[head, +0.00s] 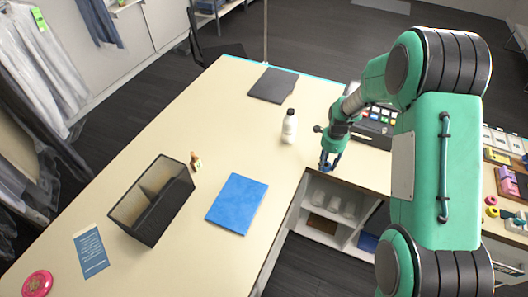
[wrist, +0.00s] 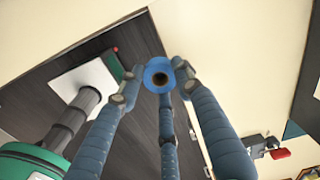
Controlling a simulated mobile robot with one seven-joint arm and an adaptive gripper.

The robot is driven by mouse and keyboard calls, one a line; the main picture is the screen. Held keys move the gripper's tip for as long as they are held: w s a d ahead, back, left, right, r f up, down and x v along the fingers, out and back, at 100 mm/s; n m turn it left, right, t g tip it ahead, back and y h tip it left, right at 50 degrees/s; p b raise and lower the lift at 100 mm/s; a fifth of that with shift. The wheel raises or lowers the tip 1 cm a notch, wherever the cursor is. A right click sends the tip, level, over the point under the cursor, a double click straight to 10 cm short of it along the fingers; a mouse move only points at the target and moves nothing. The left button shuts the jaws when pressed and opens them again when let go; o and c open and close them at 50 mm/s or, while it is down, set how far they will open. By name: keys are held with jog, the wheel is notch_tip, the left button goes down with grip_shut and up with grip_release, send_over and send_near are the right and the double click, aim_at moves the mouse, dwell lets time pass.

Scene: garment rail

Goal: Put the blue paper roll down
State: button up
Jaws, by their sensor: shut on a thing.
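The blue paper roll (wrist: 154,66) shows end-on in the wrist view, with a dark hole in its middle. My gripper (wrist: 158,88) is shut on it, its blue-covered fingers closed around it from below and both sides. In the head view, my gripper (head: 328,163) hangs near the inner corner of the cream counter (head: 235,112), by the edge above the open shelves. There the roll is hard to tell from the blue fingers. In the wrist view, dark floor shows behind the roll, with cream counter surfaces around it.
On the counter are a white bottle (head: 289,127), a blue flat square (head: 237,203), a black divided box (head: 150,205), a small wooden object (head: 196,161), a dark flat pad (head: 273,85) and a keyed machine (head: 377,128). Open shelves (head: 330,208) lie below the edge. The counter's middle is clear.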

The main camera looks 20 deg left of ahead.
jog(key=s+a+n, duration=0.2)
jog(key=s+a, duration=0.1)
jog(key=a, duration=0.4)
jog(key=s+a+n, duration=0.2)
jog(key=s+a, duration=0.2)
jog(key=a, duration=0.3)
jog(key=s+a+n, duration=0.3)
jog(key=s+a, duration=0.1)
jog(key=a, duration=0.3)
jog(key=shift+s+p, duration=0.25)
jog(key=shift+p, duration=0.15)
jog(key=shift+d, duration=0.1)
jog(key=shift+w, duration=0.1)
jog(key=shift+w+a+f+p, duration=0.25)
jog(key=shift+w+a+p, duration=0.15)
jog(key=shift+w+a, duration=1.5)
jog(key=shift+w+a+f+p, duration=0.2)
jog(key=shift+w+a+p, duration=0.25)
jog(key=shift+w+a, duration=1.4)
jog(key=shift+w+a+f+p, duration=0.35)
jog(key=shift+w+a, duration=0.8)
jog(key=shift+w, duration=1.4)
jog(key=shift+f, duration=0.1)
jog(key=shift+f+p, duration=0.5)
jog(key=shift+f, duration=1.1)
